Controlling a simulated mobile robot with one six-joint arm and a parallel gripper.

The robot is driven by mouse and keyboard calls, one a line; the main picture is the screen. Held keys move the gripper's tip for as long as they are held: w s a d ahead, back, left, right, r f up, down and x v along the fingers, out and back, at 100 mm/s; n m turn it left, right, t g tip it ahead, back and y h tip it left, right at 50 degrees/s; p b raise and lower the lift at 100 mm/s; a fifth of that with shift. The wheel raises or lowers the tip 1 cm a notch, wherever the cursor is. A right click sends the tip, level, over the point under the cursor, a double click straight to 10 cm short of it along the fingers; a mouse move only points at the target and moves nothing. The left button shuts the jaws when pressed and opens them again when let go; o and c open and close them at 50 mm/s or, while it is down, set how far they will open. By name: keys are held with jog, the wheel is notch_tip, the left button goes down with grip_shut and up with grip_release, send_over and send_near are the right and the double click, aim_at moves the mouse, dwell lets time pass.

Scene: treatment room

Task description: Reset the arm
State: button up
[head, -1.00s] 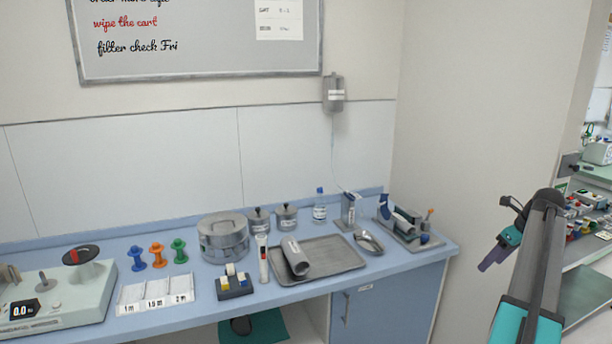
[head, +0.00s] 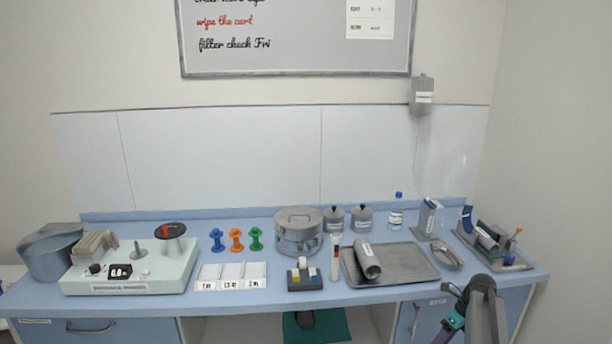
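My arm shows at the lower right of the head view, in front of the right end of the blue counter (head: 130,310). My gripper (head: 447,328) is small and partly cut off by the bottom edge, and I cannot make out its fingertips. I see nothing held in it, but its fingers are too unclear to tell open from shut. It hangs in front of the cabinet door, apart from the things on the counter.
A metal tray (head: 415,268) with a grey roll (head: 367,262) lies nearest my arm. A kidney dish (head: 446,256) and an instrument stand (head: 505,258) are at the right. A pale green device (head: 140,275), spools and a round canister (head: 298,238) stand further left. The right wall is close.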

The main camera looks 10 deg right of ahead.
jog(key=s+a+f+n+g, duration=0.2)
jog(key=s+a+f+n, duration=0.3)
jog(key=a+f, duration=0.6)
jog(key=s+a+f+n+g, duration=0.25)
jog(key=s+a+f, duration=0.45)
jog(key=a, duration=0.7)
jog(key=s+a+f+n+g+h, duration=0.1)
jog(key=s+a+f+n, duration=0.3)
jog(key=s, duration=0.3)
jog(key=s+a+f+n+g+h, duration=0.1)
jog(key=s+a+f+n, duration=0.35)
jog(key=s, duration=0.25)
jog(key=s+d+n+h, duration=0.1)
jog(key=s+n+h, duration=0.1)
jog(key=s+n, duration=0.7)
jog(key=f+n, duration=0.1)
jog(key=n, duration=0.4)
jog(key=shift+r+t, duration=0.1)
jog(key=shift+t, duration=0.15)
jog(key=shift+d, duration=0.1)
